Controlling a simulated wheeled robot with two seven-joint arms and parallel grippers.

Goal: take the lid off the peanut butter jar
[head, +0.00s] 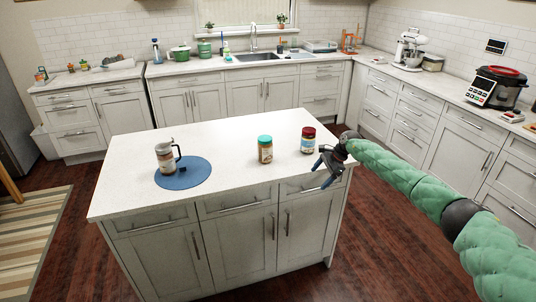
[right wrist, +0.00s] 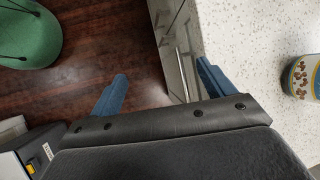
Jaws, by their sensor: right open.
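Two jars stand upright on the white island top (head: 220,138). One has a teal lid and brownish body (head: 265,150); the other has a dark red lid and a blue-and-white label (head: 308,142). Their labels are too small to read, so I cannot tell which is the peanut butter jar. Both have their lids on. My right gripper (head: 323,170) is open and empty at the island's right front edge, near the red-lidded jar. In the right wrist view the open fingers (right wrist: 160,72) hold nothing, and a jar with a blue-yellow nut label (right wrist: 301,77) shows at the right edge.
A mug-like container with a dark handle (head: 166,158) stands on a round blue mat (head: 190,178) at the island's left. The island top between mat and jars is clear. Counters with appliances, including a red-lidded cooker (head: 502,86), line the back and right.

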